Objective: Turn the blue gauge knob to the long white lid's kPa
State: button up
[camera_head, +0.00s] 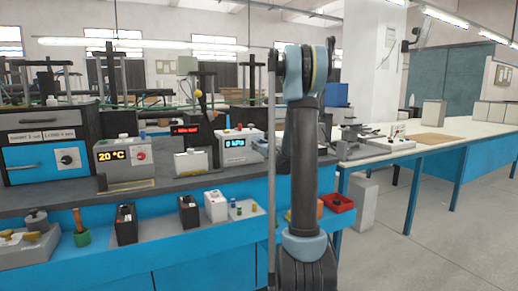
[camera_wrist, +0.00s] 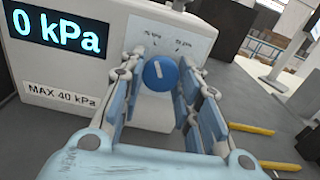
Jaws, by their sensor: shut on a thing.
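The blue gauge knob (camera_wrist: 157,82) sits on the front of a white gauge box (camera_wrist: 115,60) in the wrist view. My gripper (camera_wrist: 159,69) has a finger on each side of it and is shut on it. A short white mark on the knob points nearly up, tilted slightly left. The gauge screen (camera_wrist: 60,33) reads 0 kPa, and a label (camera_wrist: 60,95) below says MAX 40 kPa. Two small prints above the knob are too blurred to read surely. In the head view the gauge box (camera_head: 237,149) stands on the bench; my arm hides the gripper. I cannot pick out a long white lid.
Left of the gauge box stand a 20 °C unit (camera_head: 125,163) and a blue-fronted cabinet (camera_head: 42,158) with SHORT and LONG labels. Dark batteries (camera_head: 126,224) and a white case (camera_head: 215,206) stand on the lower blue shelf. A red bin (camera_head: 338,204) is right of my arm.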

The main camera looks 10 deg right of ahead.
jog(key=o, duration=1.1)
jog(key=shift+c, duration=0.2)
jog(key=shift+s, duration=0.1)
jog(key=v, duration=1.1)
jog(key=shift+s, duration=0.35)
jog(key=shift+d, duration=0.1)
